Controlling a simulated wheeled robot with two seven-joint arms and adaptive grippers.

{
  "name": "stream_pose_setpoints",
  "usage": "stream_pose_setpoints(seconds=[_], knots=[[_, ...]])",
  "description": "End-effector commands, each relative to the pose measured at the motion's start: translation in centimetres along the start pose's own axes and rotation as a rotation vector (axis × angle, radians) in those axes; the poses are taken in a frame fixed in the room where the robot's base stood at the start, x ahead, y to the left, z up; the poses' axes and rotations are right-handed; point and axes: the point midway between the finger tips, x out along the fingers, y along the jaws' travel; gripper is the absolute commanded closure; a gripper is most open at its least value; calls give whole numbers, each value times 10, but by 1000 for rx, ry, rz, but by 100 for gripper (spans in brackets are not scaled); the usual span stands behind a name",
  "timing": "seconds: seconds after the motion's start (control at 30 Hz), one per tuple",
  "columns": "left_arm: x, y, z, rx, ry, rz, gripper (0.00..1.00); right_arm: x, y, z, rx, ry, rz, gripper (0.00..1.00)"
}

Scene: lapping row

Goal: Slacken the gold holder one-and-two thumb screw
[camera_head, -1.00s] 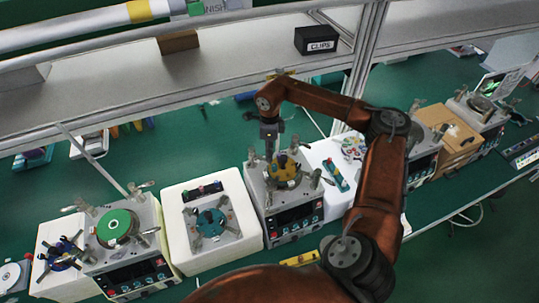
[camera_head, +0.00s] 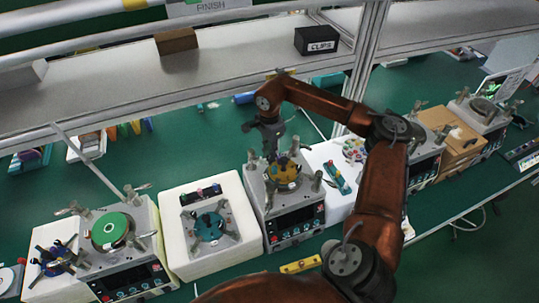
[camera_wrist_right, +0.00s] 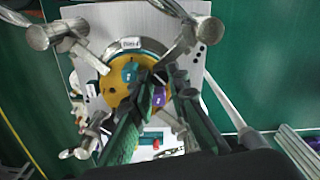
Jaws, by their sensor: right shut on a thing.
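The gold holder (camera_head: 287,173) is a round yellow disc on the grey machine at the middle of the bench. In the right wrist view the gold holder (camera_wrist_right: 112,88) carries a teal piece (camera_wrist_right: 129,73) and a purple piece (camera_wrist_right: 158,97), with small markings too small to read surely. My right gripper (camera_head: 271,155) reaches down onto the holder from above. In the wrist view my right gripper (camera_wrist_right: 159,82) is shut on a small dark thumb screw between the teal and purple pieces; the fingers hide most of it. My left gripper is not in view.
Upright metal posts with clamps, one seen in the wrist view (camera_wrist_right: 183,40), stand close around the holder. A white tray (camera_head: 172,232) with a teal holder is to the left, beside a machine with a green disc (camera_head: 110,231). A shelf post (camera_head: 369,60) rises behind.

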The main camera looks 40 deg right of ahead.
Motion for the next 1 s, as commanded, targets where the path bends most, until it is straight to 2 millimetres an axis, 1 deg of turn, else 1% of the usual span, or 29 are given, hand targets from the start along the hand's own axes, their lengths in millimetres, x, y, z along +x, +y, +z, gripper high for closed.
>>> stream_pose_setpoints(seconds=[0.57,0.6,0.83,1.0], knots=[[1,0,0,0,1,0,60,-1,0,0,-28,0,-1,100],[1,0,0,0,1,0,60,-1,0,0,-28,0,-1,82],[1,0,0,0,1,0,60,0,0,0,-28,0,0,67],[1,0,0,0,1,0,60,0,0,0,-28,0,0,67]])
